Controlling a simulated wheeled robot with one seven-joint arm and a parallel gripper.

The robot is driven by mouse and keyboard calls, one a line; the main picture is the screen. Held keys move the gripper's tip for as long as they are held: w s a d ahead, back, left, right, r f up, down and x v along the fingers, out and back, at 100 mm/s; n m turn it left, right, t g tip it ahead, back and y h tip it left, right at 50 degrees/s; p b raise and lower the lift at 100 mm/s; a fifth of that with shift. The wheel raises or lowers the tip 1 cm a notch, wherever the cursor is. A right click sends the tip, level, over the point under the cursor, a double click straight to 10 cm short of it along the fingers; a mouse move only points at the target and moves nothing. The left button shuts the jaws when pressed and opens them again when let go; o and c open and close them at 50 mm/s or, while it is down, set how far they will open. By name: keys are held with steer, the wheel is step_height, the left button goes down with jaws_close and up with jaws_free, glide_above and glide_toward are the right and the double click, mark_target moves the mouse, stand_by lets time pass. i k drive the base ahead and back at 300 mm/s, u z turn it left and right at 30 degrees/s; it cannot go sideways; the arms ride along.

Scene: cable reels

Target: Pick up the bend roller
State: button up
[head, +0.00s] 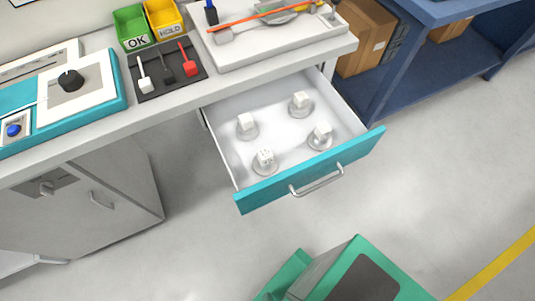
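I cannot tell from this view which thing, if any of these, is the bend roller. My gripper is not in view.
The bench top above the drawer carries a teal control box (112,90), a dark tray (152,92) with small tools, a green bin (131,27), a yellow bin (164,18) and a white board (270,50). A blue shelf (440,75) stands right.

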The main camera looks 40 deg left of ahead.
mark_target(265, 163)
steer(key=u, duration=0.1)
steer(key=k, duration=0.45)
steer(key=u, duration=0.5)
steer(key=i, duration=0.5)
steer(key=u, duration=0.1)
